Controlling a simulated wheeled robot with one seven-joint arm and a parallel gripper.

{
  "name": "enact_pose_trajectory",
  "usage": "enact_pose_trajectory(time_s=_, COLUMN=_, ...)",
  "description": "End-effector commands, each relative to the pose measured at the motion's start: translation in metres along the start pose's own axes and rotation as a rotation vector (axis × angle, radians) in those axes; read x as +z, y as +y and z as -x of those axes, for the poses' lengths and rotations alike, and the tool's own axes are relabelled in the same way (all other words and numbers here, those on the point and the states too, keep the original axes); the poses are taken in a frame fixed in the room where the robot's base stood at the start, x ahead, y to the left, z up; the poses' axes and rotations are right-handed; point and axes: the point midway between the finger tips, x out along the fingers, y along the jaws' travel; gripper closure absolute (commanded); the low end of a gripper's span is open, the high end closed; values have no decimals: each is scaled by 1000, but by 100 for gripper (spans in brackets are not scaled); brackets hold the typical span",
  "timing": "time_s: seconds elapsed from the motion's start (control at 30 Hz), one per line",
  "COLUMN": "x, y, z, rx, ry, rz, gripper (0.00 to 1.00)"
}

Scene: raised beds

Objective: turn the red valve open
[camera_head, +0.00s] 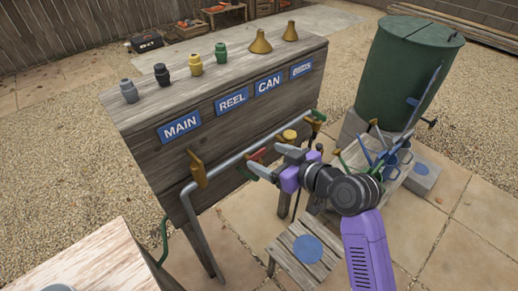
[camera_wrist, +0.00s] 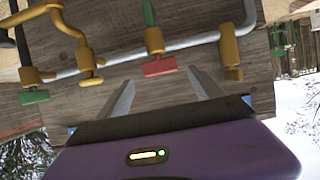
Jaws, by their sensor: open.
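The red valve's handle (camera_wrist: 159,66) is a short flat red bar below a yellow valve body (camera_wrist: 154,41) on the grey pipe in the wrist view. In the head view the red handle (camera_head: 257,156) shows only partly, behind my gripper. My gripper (camera_wrist: 160,80) is open, with its two grey fingers apart and nothing between them. The handle lies just beyond the fingertips, within the gap between them; I cannot tell whether either finger touches it. In the head view my gripper (camera_head: 270,161) is in front of the pipe, below the CAN label (camera_head: 268,84).
A yellow lever (camera_head: 196,168) is left of the red valve on the pipe; a yellow knob (camera_head: 288,136) and green handle (camera_head: 318,116) are right. A small stool (camera_head: 284,249) stands below. A crate of tools and a green barrel (camera_head: 408,75) stand right.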

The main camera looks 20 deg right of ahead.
Motion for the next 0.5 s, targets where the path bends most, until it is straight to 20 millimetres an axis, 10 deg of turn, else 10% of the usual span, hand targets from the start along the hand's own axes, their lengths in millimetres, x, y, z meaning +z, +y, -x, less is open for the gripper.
enact_pose_trajectory(time_s=0.5, x=-1, y=0, z=-52, rx=1, ry=2, rz=-1, gripper=24)
